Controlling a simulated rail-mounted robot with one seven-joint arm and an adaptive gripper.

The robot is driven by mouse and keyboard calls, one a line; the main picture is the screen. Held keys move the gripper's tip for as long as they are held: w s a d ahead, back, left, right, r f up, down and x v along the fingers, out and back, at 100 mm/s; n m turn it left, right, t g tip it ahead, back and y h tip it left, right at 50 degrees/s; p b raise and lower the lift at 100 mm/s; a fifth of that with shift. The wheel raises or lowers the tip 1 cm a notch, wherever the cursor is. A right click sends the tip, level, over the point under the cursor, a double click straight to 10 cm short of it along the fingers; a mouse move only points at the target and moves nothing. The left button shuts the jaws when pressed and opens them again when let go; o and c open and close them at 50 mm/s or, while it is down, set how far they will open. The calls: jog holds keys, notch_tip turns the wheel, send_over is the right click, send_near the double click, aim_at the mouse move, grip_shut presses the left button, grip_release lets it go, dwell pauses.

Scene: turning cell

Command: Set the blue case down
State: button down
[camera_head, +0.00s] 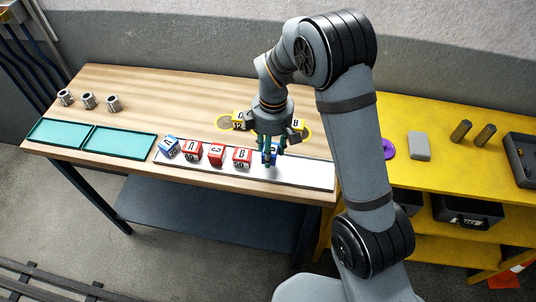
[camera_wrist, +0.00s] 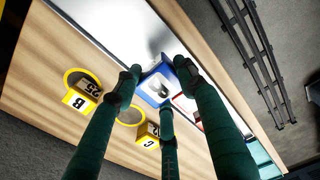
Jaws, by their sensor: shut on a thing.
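My gripper (camera_head: 271,146) points down over the right part of the white tray (camera_head: 310,174). Its three fingers are shut on a blue case (camera_head: 270,158). In the wrist view the same blue case (camera_wrist: 157,88) sits between the fingertips, its pale top with a dark mark facing the camera. It is at or just over the tray surface; whether it touches is hard to tell. Left of it stand several red cases (camera_head: 216,154) in a row, and a second blue case (camera_head: 171,147) is at the row's left end.
Yellow cases (camera_wrist: 83,96) stand by yellow rings on the wooden table (camera_head: 180,95), behind my gripper. Two teal trays (camera_head: 119,142) and several metal parts (camera_head: 88,101) are at left. A yellow bench (camera_head: 450,120) is at right. The tray's right end is bare.

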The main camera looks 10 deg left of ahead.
jog(key=shift+w+a+f, duration=0.15)
jog(key=shift+a+f, duration=0.05)
jog(key=shift+a, duration=0.05)
jog(key=shift+f, duration=0.25)
jog(key=shift+f+p, duration=0.55)
jog(key=shift+f, duration=1.25)
jog(key=shift+f, duration=0.1)
jog(key=c, duration=1)
grip_release()
jog(key=shift+c, duration=0.2)
jog(key=shift+w+a+r, duration=0.1)
jog(key=shift+r, duration=0.45)
jog(key=r, duration=0.3)
jog(key=r+b, duration=0.1)
jog(key=r, duration=0.7)
jog(key=shift+d+r+b, duration=0.1)
jog(key=shift+d+b, duration=0.15)
jog(key=shift+b, duration=0.15)
